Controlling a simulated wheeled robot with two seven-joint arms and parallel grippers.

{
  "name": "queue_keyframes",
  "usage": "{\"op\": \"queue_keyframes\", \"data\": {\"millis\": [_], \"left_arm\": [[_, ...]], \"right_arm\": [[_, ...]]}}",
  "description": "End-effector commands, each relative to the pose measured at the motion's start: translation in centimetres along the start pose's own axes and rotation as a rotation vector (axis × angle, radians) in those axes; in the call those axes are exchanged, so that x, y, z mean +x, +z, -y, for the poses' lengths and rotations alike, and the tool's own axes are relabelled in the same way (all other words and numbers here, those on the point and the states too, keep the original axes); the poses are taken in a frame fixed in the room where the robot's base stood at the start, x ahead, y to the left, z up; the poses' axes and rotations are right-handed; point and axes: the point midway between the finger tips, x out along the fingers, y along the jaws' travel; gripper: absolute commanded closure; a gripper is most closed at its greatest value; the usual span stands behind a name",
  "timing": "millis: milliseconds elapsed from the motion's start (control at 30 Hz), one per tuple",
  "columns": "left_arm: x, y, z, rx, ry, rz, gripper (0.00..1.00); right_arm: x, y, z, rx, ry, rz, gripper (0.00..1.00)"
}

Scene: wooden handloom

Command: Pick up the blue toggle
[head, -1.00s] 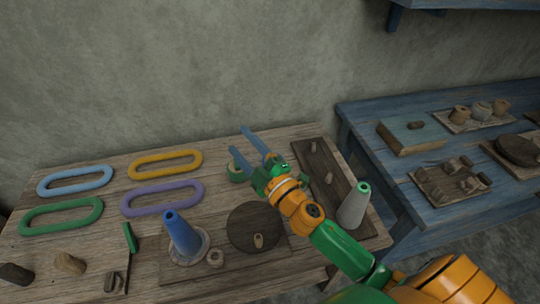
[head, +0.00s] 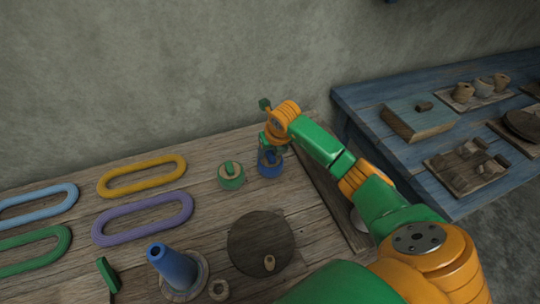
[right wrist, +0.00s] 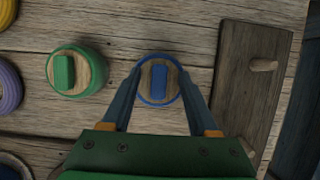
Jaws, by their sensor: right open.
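The blue toggle (head: 271,168) is a round blue-rimmed base with a wooden top and a raised blue bar. It stands on the wooden table (head: 205,222) near its back edge. My right gripper (head: 267,153) points down over it, open. In the right wrist view the blue toggle (right wrist: 159,80) sits between the two blue-grey fingers (right wrist: 159,88), one on each side. I cannot tell whether they touch it. The bar runs lengthwise between the fingers. My left gripper is not in view.
A similar green toggle (head: 231,177) stands close to the left. A dark board with a wooden peg (right wrist: 255,85) lies to the right. A round dark disc (head: 258,243), a blue cone (head: 172,265) and yarn loops (head: 143,176) lie on the table. A blue bench (head: 450,150) stands right.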

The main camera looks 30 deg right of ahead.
Motion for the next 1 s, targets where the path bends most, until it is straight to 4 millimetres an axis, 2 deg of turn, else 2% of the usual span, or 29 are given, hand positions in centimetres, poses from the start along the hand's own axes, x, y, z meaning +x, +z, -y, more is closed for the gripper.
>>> {"op": "queue_keyframes", "data": {"millis": [233, 400, 467, 1000], "left_arm": [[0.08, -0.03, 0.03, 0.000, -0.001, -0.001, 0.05], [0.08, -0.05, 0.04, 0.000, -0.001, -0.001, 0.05], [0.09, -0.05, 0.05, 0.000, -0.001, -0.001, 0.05], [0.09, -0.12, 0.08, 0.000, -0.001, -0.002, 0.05]], "right_arm": [[0.50, -0.09, -0.03, -0.003, 0.001, -0.001, 0.40], [0.51, -0.12, -0.04, -0.002, 0.001, -0.002, 0.86], [0.51, -0.12, -0.03, -0.002, 0.001, -0.002, 1.00], [0.52, -0.15, -0.03, -0.002, 0.001, -0.002, 1.00]]}}
